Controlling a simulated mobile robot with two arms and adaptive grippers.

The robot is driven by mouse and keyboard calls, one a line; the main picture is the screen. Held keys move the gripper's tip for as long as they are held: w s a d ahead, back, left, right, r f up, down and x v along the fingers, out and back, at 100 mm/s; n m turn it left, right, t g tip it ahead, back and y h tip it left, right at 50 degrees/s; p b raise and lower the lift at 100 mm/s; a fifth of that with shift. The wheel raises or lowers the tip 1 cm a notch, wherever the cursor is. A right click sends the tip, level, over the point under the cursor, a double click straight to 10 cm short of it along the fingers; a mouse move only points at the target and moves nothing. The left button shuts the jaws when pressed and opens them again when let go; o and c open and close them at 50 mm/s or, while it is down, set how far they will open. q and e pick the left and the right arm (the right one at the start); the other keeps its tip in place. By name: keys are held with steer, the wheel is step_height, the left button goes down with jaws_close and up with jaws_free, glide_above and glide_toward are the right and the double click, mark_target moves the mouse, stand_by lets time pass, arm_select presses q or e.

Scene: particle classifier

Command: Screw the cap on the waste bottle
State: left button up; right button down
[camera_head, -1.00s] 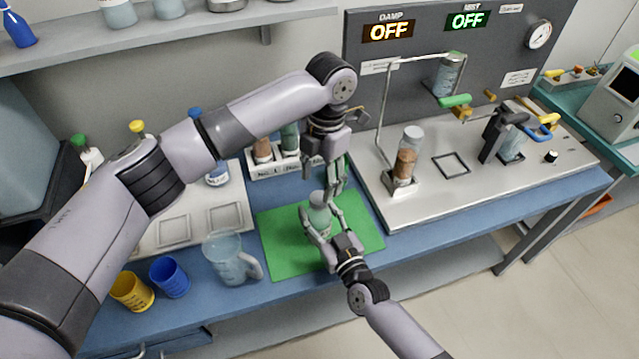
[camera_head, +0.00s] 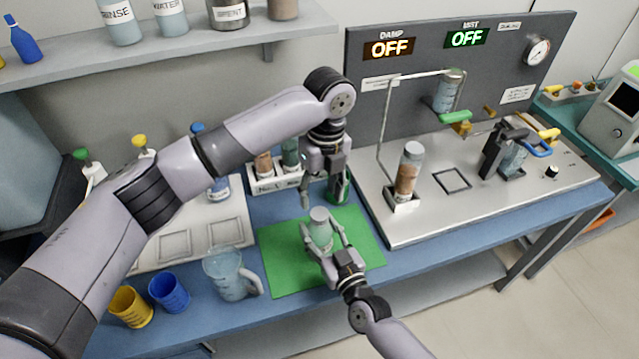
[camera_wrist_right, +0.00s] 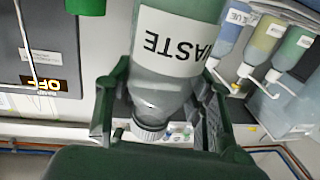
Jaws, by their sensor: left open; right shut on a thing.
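The waste bottle (camera_head: 320,234) stands upright over the green mat, with a pale grey cap (camera_head: 319,214) on its top. In the right wrist view the bottle (camera_wrist_right: 172,50) shows upside down with its WASTE label, and the ridged cap (camera_wrist_right: 150,130) sits on its neck. How tightly the cap sits cannot be told. My right gripper (camera_head: 322,243) is shut on the bottle's body from the front. My left gripper (camera_head: 320,197) is open and empty, pointing down just above and behind the cap, with its fingers spread apart.
The green mat (camera_head: 285,268) lies on the blue bench. A clear jug (camera_head: 228,273) and blue and yellow cups stand to the left. A bottle rack (camera_head: 270,185) and a dark green object (camera_head: 342,188) are behind. The metal apparatus plate (camera_head: 425,222) lies to the right.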

arm_select(q)
steer(key=n, duration=0.4)
steer(key=shift+r, duration=0.1)
steer(key=n, duration=0.6)
steer(key=shift+r, duration=0.15)
steer(key=n, duration=0.4)
steer(key=shift+r, duration=0.15)
steer(key=n, duration=0.4)
steer(key=shift+r, duration=0.1)
steer(key=n, duration=0.6)
steer(key=shift+s+r, duration=0.1)
steer(key=shift+r, duration=0.1)
steer(key=n, duration=0.4)
steer(key=shift+a+r+t, duration=0.1)
steer(key=shift+t, duration=0.2)
steer(key=n, duration=0.5)
steer(key=shift+r+n+h, duration=0.2)
steer(key=shift+n+h, duration=0.1)
steer(key=shift+n, duration=0.1)
steer(key=n, duration=0.4)
steer(key=shift+r, duration=0.15)
